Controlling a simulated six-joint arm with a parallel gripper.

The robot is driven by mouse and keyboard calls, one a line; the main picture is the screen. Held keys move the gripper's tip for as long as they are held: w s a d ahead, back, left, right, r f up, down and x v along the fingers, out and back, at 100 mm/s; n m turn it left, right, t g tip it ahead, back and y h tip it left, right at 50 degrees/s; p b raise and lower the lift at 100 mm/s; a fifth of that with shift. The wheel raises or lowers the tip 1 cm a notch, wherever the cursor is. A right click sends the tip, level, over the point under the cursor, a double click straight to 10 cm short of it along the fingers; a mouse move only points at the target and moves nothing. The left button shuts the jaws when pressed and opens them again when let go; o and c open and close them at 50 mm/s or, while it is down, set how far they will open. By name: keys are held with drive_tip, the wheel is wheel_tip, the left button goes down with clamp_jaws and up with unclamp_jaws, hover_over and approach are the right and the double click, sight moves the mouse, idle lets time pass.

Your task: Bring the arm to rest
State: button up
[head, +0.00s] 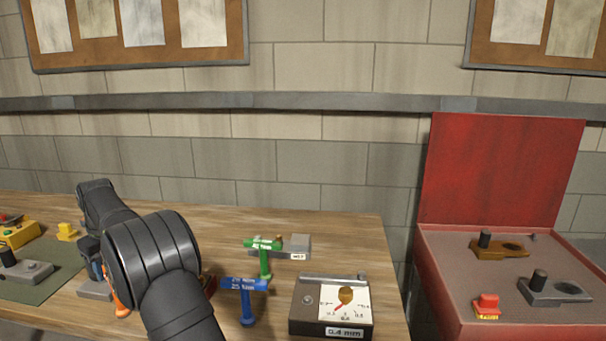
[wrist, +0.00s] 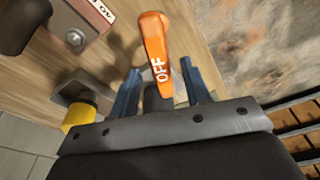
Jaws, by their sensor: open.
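My gripper (wrist: 157,78) is open in the wrist view, its two blue-grey fingers standing apart. An orange lever (wrist: 155,40) marked OFF shows between and beyond the fingertips. I cannot tell whether a finger touches it. In the head view my dark arm reaches over the left part of the wooden bench (head: 350,230) and largely hides the gripper. A sliver of the orange lever (head: 120,306) shows beside the arm there.
Close to the arm's right stand a blue T-handled tool (head: 246,300), a green one (head: 264,260) and a gauge box (head: 330,310). A grey block (head: 298,245) lies behind. A yellow device (head: 18,232) is far left. An open red box (head: 450,285) stands right.

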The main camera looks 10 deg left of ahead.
drive_tip(key=f, duration=0.5)
drive_tip(key=shift+w+a+f, duration=0.1)
drive_tip(key=shift+a+f, duration=0.15)
drive_tip(key=shift+a, duration=0.15)
wheel_tip(320, 180, up, 4)
drive_tip(key=shift+r, duration=0.25)
drive_tip(key=w+d+r, duration=0.4)
drive_tip(key=d+r, duration=0.3)
drive_tip(key=d, duration=0.4)
drive_tip(key=w+d+m, duration=0.2)
drive_tip(key=w+d, duration=0.4)
drive_tip(key=d, duration=0.2)
drive_tip(key=f, duration=0.6)
drive_tip(key=shift+w+d, duration=0.25)
drive_tip(key=shift+r+m, duration=0.15)
drive_tip(key=shift+m, duration=0.45)
drive_tip(key=shift+o, duration=0.3)
